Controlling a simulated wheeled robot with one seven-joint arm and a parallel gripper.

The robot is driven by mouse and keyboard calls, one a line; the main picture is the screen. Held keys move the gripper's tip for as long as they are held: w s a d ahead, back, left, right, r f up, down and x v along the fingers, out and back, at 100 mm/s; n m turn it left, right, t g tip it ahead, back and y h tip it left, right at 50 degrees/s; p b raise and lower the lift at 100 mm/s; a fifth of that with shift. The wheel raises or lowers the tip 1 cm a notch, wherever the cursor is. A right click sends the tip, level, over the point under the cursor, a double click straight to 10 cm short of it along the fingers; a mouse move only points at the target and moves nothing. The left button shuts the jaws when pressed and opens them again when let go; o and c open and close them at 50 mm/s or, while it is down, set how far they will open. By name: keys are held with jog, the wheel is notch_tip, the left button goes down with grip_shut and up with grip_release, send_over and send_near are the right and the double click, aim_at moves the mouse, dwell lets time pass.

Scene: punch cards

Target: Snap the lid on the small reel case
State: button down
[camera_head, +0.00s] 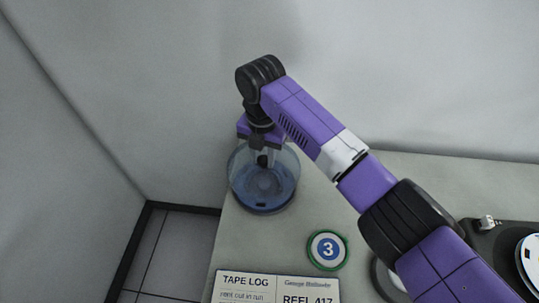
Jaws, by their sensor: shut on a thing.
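The small reel case's blue base (266,206) stands on the table near its far left corner. A clear, see-through lid (290,163) is over the base, and the blue shows through it. My gripper (262,158) points down at the lid's middle and is shut on the lid, seemingly by a dark central knob. The fingertips are small and partly hidden by my wrist. I cannot tell whether the lid's rim touches the base or is held just above it.
A green-rimmed disc marked 3 (327,250) lies right of the case. A tape log sheet (276,288) lies at the front. A dark machine with a reel (490,240) is at right. The table's left edge is close to the case, and a wall stands behind.

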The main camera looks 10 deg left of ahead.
aim_at(264, 168)
jog(key=shift+f+b, duration=1.8)
jog(key=shift+f, duration=0.6)
jog(key=shift+p, duration=0.45)
jog(key=shift+f+b, duration=1)
jog(key=shift+f, duration=0.8)
dwell(0.4)
jog(key=c, duration=1)
grip_release()
jog(key=shift+c, duration=1)
